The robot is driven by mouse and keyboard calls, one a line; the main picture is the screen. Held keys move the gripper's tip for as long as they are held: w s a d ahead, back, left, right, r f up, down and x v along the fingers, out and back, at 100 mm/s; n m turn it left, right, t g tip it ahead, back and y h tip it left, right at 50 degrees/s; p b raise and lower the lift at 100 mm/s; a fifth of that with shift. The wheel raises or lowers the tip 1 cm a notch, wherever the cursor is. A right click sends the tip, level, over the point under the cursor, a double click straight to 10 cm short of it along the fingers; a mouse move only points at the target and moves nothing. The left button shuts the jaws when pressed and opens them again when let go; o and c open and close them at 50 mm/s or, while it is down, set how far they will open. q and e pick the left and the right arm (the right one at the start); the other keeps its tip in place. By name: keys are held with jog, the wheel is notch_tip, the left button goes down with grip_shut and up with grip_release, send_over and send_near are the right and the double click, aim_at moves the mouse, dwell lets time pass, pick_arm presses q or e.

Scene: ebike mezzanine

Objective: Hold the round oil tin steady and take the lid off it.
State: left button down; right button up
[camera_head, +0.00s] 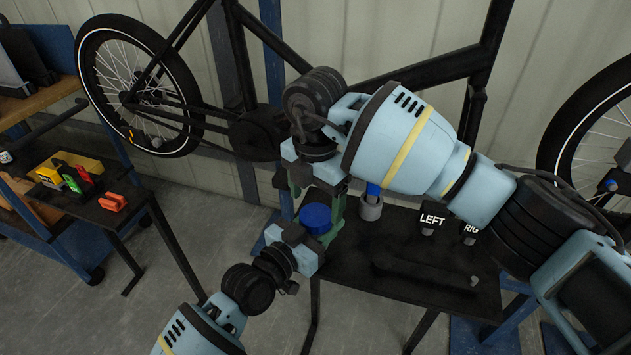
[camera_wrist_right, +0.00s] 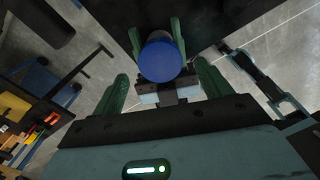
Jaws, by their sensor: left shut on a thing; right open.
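The round oil tin shows mainly as its blue lid (camera_head: 316,216), which also shows from above in the right wrist view (camera_wrist_right: 162,58). The lid sits on the tin, whose body is mostly hidden. My left gripper (camera_head: 313,228) is shut on the tin from the near side; its green fingers flank it in the wrist view (camera_wrist_right: 157,42). My right gripper (camera_head: 318,198) is open just above the lid. In the wrist view its green fingers (camera_wrist_right: 162,74) are spread wide on both sides of the lid, apart from it.
A bicycle (camera_head: 250,120) stands behind. An orange object (camera_head: 113,202) and a yellow box (camera_head: 50,175) lie on the left.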

aim_at(315, 215)
jog(key=shift+f, duration=1.85)
jog(key=c, duration=1)
jog(key=n, duration=0.6)
jog(key=shift+r+n, duration=0.1)
jog(key=shift+n, duration=0.3)
jog(key=o, duration=1.1)
